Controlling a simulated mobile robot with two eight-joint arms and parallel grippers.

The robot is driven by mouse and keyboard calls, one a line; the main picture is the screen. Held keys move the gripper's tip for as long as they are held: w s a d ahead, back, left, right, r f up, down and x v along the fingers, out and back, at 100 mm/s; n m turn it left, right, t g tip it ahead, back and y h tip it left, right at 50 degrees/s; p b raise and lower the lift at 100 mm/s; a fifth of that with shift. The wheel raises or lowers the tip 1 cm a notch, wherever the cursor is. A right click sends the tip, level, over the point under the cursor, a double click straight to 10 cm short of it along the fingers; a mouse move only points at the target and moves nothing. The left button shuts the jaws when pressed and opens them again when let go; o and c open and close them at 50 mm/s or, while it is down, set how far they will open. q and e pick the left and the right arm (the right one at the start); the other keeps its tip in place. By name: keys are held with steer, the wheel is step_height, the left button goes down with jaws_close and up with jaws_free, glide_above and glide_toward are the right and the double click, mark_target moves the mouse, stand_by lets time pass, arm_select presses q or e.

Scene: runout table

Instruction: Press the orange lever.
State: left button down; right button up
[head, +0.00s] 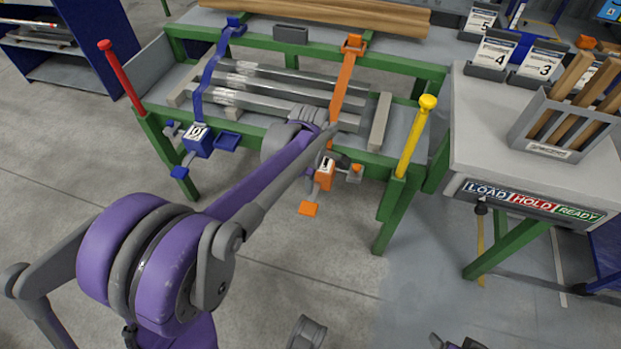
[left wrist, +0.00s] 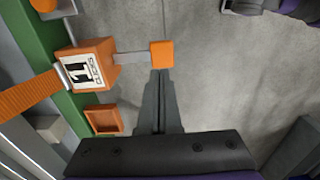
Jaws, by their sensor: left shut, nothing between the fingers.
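The orange lever (head: 308,209) hangs from the orange ratchet (head: 325,174) on the table's front rail. In the left wrist view its square orange pad (left wrist: 162,54) sticks out on a grey bar from the ratchet body (left wrist: 85,72), which carries a tag with a 1. My left gripper (left wrist: 161,80) is shut and empty. Its tips appear just below the pad in that view. I cannot tell whether they touch it; a small gap or height difference is possible. In the head view my purple forearm largely hides this gripper.
A blue ratchet (head: 198,142) sits further left on the same rail. Grey bars (head: 270,88) lie under the straps. A red post (head: 122,75) and a yellow post (head: 415,138) stand at the corners. A side table (head: 470,130) is at right. The floor before the lever is clear.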

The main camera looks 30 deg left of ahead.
mark_target(309, 210)
arm_select(q)
step_height(309, 210, down, 8)
steer(key=shift+f+b, duration=0.1)
steer(key=shift+b, duration=0.95)
steer(key=shift+s+d+f+t+b, duration=0.1)
steer(key=shift+s+f+t+b, duration=0.2)
steer(key=shift+f+t, duration=0.6)
step_height(309, 210, down, 2)
steer(key=shift+s+t+y+b, duration=0.15)
steer(key=shift+t+y+b, duration=0.35)
steer(key=shift+t, duration=0.5)
steer(key=shift+f+b, duration=0.75)
steer(key=shift+f, duration=0.5)
